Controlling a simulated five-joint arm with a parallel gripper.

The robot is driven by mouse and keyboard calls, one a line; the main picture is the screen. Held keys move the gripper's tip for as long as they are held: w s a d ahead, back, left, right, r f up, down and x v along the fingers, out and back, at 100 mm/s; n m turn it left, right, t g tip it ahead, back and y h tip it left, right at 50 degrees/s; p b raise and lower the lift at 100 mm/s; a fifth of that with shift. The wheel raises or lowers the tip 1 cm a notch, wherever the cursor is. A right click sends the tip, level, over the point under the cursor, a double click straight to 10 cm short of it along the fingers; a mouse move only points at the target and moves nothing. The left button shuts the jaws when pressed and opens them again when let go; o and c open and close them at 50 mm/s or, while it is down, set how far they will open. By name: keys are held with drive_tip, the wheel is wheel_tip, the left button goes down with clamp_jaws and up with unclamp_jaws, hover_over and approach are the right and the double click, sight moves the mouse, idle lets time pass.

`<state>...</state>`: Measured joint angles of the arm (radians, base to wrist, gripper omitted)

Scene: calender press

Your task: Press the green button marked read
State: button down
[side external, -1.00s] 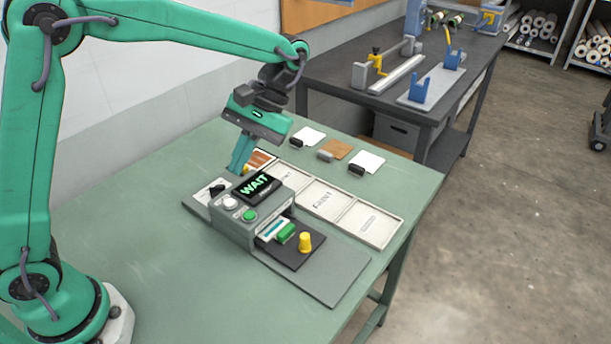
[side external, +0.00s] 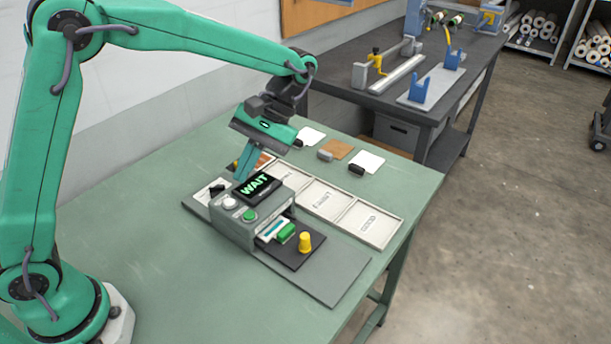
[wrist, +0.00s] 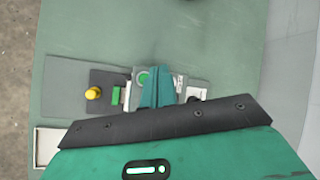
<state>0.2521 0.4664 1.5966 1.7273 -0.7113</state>
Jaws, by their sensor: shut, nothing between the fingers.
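The green button (side external: 249,215) is a round cap on the front panel of the grey press unit (side external: 228,233), beside a white button (side external: 229,203). In the wrist view the green button (wrist: 142,77) shows just left of my fingers, partly covered. Its marking is too small to read. My gripper (side external: 239,179) is shut and empty, pointing down behind the WAIT display (side external: 257,189) in the side view. In the wrist view its closed fingers (wrist: 158,70) overlap the unit. I cannot tell their exact height above it; no contact with the button shows.
A dark plate with a green block (side external: 286,233) and a yellow knob (side external: 305,242) extends from the unit's right side. A black knob (side external: 217,189) sits at its left end. White trays (side external: 367,223) lie behind. The green table (side external: 130,250) is clear in front.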

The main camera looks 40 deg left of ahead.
sight(252, 212)
drive_tip(key=shift+f, duration=3.75)
drive_tip(key=shift+f, duration=0.75)
drive_tip(key=shift+r, duration=0.15)
idle(0.4)
drive_tip(key=shift+r, duration=0.65)
drive_tip(key=shift+r, duration=0.1)
drive_tip(key=shift+r, duration=2.4)
drive_tip(key=shift+a, duration=0.1)
